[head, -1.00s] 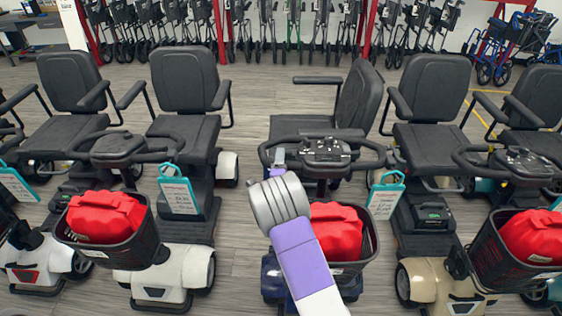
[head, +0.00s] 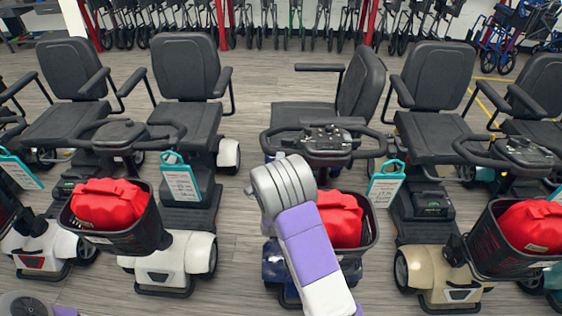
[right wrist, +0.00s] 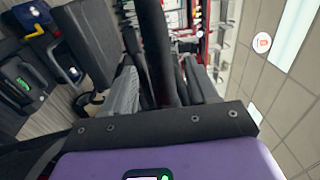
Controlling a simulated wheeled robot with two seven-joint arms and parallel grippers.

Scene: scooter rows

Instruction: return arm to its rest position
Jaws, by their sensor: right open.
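My right arm (head: 310,252), with a grey ribbed joint and purple and white links, rises from the bottom in the head view. It is in front of the middle scooter and covers part of its basket. My right gripper is hidden in the head view. In the right wrist view two finger-like parts of my right gripper (right wrist: 162,75) stand apart beyond a dark bar, with a dark post showing between them. I see nothing held. A grey and purple part of mine (head: 28,304) shows at the bottom left corner; my left gripper is out of view.
A row of scooters stands ahead. The middle one has a seat (head: 357,85) turned sideways, a tiller (head: 327,140) and a red bag (head: 338,220) in its basket. Other red bags sit in baskets at left (head: 108,203) and right (head: 535,225). Walkers (head: 300,20) line the back.

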